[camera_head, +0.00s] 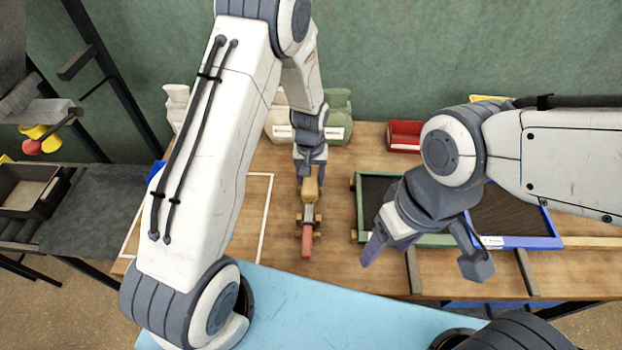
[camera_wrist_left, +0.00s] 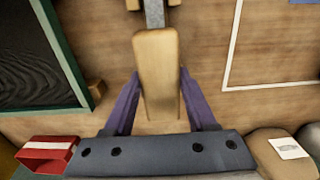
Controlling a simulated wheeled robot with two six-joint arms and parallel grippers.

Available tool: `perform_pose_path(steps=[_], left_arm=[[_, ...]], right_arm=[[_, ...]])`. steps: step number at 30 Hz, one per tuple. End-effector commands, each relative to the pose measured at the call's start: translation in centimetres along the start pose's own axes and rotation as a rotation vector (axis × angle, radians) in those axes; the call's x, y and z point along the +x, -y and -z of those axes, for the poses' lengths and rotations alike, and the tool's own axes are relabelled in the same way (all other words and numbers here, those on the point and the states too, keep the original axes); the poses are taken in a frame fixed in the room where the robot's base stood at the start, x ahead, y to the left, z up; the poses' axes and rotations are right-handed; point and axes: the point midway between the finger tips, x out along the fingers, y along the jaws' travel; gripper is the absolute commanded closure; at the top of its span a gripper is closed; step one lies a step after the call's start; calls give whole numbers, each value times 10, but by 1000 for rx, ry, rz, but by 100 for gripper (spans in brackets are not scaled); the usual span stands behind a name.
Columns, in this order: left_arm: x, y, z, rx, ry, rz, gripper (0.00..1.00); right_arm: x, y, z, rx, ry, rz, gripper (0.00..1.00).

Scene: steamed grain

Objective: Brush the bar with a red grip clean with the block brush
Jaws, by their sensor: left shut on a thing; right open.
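The bar with a red grip (camera_head: 306,245) lies lengthwise on small wooden supports on the table, its red end toward me. Its grey metal part shows at the top edge of the left wrist view (camera_wrist_left: 153,13). My left gripper (camera_head: 311,177) is shut on the block brush (camera_head: 311,188), a tan wooden block. In the left wrist view the brush (camera_wrist_left: 158,75) sits between the purple fingers and covers part of the bar. I cannot tell whether its bristles touch the bar. My right gripper (camera_head: 423,257) is open and empty, in front of the trays.
A green-rimmed tray (camera_head: 357,205) and a blue-rimmed tray (camera_head: 520,242) with dark insides stand to the right. A red bin (camera_head: 404,136) and pale and green containers (camera_head: 338,118) stand at the back. A white outline (camera_head: 268,215) marks the table on the left.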

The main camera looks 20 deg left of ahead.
Motion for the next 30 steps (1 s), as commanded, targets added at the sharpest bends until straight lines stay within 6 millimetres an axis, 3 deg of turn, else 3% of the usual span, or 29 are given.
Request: perform_pose_path(steps=[9,30], left_arm=[[-2,0,-21,1,2,0,88],[0,0,-47,0,1,0,88]], right_arm=[[-3,0,0,0,0,0,33],[-2,0,0,0,0,0,33]])
